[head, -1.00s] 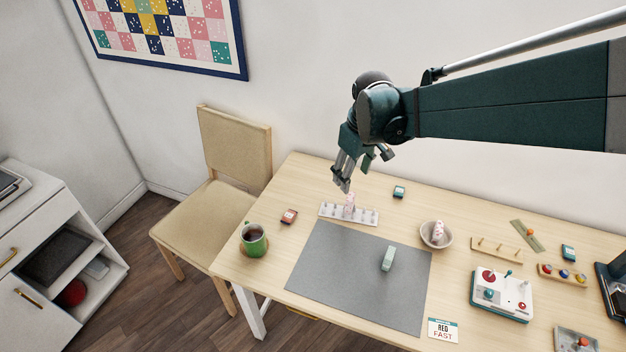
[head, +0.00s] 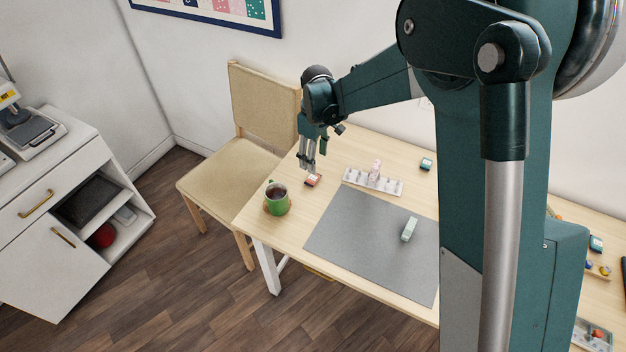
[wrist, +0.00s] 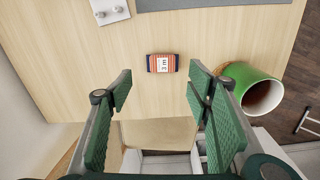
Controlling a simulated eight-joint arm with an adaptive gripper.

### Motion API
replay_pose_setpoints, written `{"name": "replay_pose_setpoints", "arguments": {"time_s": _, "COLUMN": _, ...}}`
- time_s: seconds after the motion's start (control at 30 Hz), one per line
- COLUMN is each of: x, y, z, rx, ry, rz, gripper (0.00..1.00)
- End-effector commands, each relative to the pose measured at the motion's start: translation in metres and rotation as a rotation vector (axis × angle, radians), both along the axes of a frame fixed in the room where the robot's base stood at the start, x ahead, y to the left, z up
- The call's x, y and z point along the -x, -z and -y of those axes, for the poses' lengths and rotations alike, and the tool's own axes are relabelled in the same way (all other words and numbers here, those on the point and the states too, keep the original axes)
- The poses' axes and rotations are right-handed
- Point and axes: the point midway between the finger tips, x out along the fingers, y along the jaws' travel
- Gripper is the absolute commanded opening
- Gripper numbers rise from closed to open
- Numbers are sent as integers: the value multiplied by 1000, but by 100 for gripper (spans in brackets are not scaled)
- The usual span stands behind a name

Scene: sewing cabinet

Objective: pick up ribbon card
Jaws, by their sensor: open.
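The ribbon card (head: 312,180) is a small red-orange card with a white label. It lies flat on the table to the right of the green mug and left of the peg strip. In the wrist view the ribbon card (wrist: 164,63) shows a "3 m" label and lies just beyond the fingertips, roughly centred between them. My gripper (head: 311,160) points down above the card, and its fingertips partly overlap it in the head view. In the wrist view my gripper (wrist: 160,85) has its green fingers wide apart, with nothing between them.
A green mug (head: 277,202) stands close by on a coaster. A white peg strip (head: 388,187) with a pink spool lies right of the card. A grey mat (head: 350,240) holds a pale green block (head: 409,229). A chair (head: 225,175) stands at the table's left end.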

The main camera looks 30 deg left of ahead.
Motion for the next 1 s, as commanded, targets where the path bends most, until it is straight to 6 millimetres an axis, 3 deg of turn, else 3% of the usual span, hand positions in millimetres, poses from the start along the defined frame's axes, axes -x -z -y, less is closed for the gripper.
{"name": "replay_pose_setpoints", "arguments": {"time_s": 0.23, "x": 6, "y": 20, "z": -21, "rx": 12, "ry": -44, "rz": -13, "gripper": 50}}
{"name": "replay_pose_setpoints", "arguments": {"time_s": 0.67, "x": 6, "y": 23, "z": -21, "rx": 13, "ry": -46, "rz": -13, "gripper": 50}}
{"name": "replay_pose_setpoints", "arguments": {"time_s": 1.0, "x": 6, "y": 46, "z": -21, "rx": 13, "ry": -46, "rz": -13, "gripper": 50}}
